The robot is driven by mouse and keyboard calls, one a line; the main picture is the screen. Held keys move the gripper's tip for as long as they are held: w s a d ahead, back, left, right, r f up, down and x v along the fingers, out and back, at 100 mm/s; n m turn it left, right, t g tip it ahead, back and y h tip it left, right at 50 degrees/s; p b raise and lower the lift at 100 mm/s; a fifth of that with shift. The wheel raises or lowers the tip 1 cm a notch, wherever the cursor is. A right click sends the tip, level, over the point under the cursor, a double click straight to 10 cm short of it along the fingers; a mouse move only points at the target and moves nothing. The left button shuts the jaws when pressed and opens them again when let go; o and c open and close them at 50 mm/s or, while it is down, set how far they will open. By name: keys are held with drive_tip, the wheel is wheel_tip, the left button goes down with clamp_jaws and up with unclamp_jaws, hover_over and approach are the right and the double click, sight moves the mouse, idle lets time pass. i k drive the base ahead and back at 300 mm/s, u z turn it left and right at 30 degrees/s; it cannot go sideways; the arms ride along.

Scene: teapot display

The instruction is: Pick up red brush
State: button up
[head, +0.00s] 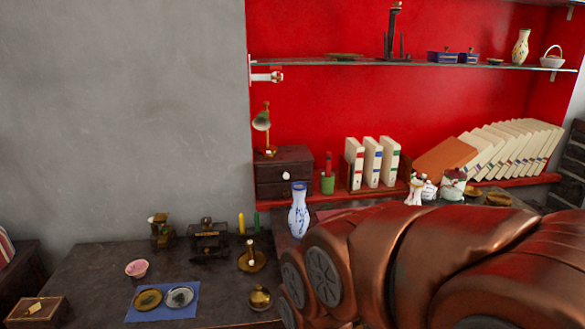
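A slim red upright thing (328,162) stands in a small green holder (327,184) on the counter, right of a dark drawer box. It may be the red brush, but it is too small to tell. No other brush is clear to me. My copper-coloured arm fills the lower right of the head view and hides much of the counter there. My gripper does not show, so I cannot tell where it is relative to the red thing.
A blue and white vase (298,210) stands close in front, left of my arm. The dark drawer box (284,172) carries a small lamp (262,123). White books (372,162) and figurines (415,189) stand to the right. A shelf (420,64) runs above.

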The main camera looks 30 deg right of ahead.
sight(328, 155)
drive_tip(key=z, duration=0.9)
drive_tip(key=k, duration=0.4)
drive_tip(key=z, duration=0.25)
drive_tip(key=i, duration=0.45)
